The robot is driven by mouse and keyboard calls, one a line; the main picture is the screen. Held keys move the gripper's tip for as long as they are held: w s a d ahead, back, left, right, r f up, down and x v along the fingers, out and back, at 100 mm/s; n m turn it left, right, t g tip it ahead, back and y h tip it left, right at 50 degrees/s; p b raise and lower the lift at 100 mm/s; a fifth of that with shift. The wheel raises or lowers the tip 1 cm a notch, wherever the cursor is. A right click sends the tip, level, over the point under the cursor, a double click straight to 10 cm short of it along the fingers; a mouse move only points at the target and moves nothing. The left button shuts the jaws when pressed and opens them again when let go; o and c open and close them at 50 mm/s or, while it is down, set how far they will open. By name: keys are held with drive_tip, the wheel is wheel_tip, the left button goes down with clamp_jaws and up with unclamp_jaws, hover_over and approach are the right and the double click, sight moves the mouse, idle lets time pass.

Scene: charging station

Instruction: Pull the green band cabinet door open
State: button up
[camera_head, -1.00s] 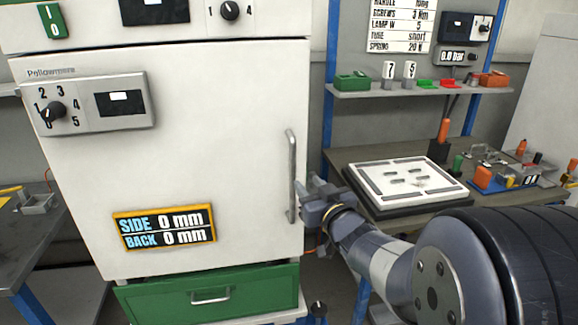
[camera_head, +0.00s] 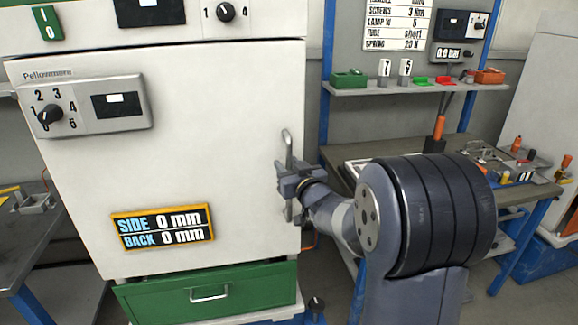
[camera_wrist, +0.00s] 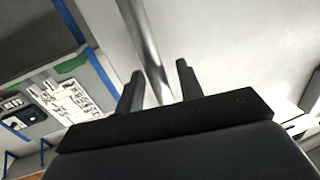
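The white cabinet door (camera_head: 200,170) fills the left half of the head view and looks shut, with a green drawer (camera_head: 210,290) below it. Its vertical metal bar handle (camera_head: 288,140) is near the door's right edge. My gripper (camera_head: 284,180) is at the handle's middle and hides part of it. In the wrist view, the handle (camera_wrist: 144,40) runs between the two dark fingers of my gripper (camera_wrist: 160,85). The fingers stand apart on either side of the bar, with gaps showing; they are not closed on it.
A workbench (camera_head: 395,150) with fixtures is to the right, below a shelf (camera_head: 420,88) with small boxes. A black display (camera_head: 163,226) on the door reads "SIDE 0 mm, BACK 0 mm". A grey side table (camera_head: 40,235) is at the left.

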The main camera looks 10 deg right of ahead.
clamp_jaws()
idle(0.6)
